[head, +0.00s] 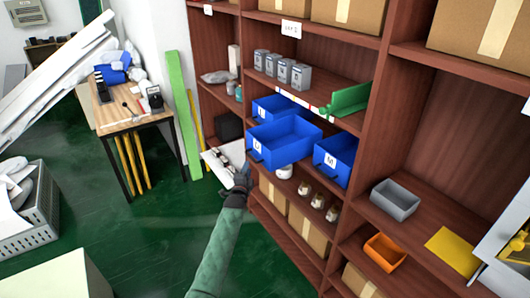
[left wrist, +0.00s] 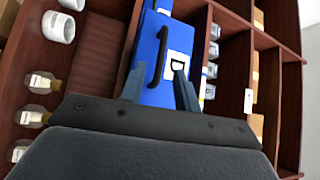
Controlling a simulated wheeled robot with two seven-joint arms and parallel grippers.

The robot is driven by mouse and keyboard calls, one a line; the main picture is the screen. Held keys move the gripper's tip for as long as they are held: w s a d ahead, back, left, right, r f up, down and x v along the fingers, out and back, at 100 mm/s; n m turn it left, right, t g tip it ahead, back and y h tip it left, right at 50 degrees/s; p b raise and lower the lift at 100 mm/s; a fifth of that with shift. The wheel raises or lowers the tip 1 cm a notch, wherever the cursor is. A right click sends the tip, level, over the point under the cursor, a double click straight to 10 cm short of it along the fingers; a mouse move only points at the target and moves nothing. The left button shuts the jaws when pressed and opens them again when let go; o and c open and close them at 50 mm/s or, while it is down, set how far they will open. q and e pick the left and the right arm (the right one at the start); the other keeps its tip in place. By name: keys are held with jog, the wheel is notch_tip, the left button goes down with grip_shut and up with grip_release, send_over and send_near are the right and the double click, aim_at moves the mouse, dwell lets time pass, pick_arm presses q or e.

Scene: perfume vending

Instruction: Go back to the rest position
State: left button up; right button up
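My left arm reaches up from the bottom of the head view, and my left gripper (head: 240,180) is in front of the shelf, below and left of a blue bin (head: 287,138). That bin juts out from the shelf past its neighbours. In the left wrist view my left gripper (left wrist: 159,88) has its two fingers spread, with nothing held between them. A blue bin front (left wrist: 152,85) with a dark handle and a white label lies beyond the fingers. My right gripper is not in view.
The brown shelf (head: 400,110) fills the right side, with more blue bins (head: 338,158), grey canisters (head: 282,68), a grey tray (head: 395,198) and an orange tray (head: 384,252). A wooden table (head: 125,115) and grey crate (head: 38,225) stand left. Green floor (head: 150,240) is open between.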

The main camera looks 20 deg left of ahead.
pick_arm(q)
jog(key=s+d+f+n+g+h, duration=0.1)
jog(key=s+d+f+n+g, duration=0.35)
jog(key=f, duration=0.55)
jog(key=s+d+f+n+g+h, duration=0.1)
jog(key=s+d+f+n+g, duration=0.2)
jog(key=s+f+n, duration=0.45)
jog(key=s+d+f+n+g+h, duration=0.1)
jog(key=s+d+f+n+g, duration=0.2)
jog(key=f, duration=0.8)
jog(key=s+d+f+g, duration=0.2)
jog(key=s+f, duration=0.6)
jog(key=s, duration=0.8)
jog(key=s+d+f+m+g, duration=0.1)
jog(key=s+d+f+g, duration=0.1)
jog(key=s+f, duration=0.7)
jog(key=s+d+f+m+g+b, duration=0.1)
jog(key=s+d+f+g, duration=0.2)
jog(key=s, duration=2.1)
notch_tip(320, 180, down, 5)
jog(key=shift+s+d+f, duration=0.15)
jog(key=shift+s+f, duration=0.05)
jog(key=shift+s, duration=0.1)
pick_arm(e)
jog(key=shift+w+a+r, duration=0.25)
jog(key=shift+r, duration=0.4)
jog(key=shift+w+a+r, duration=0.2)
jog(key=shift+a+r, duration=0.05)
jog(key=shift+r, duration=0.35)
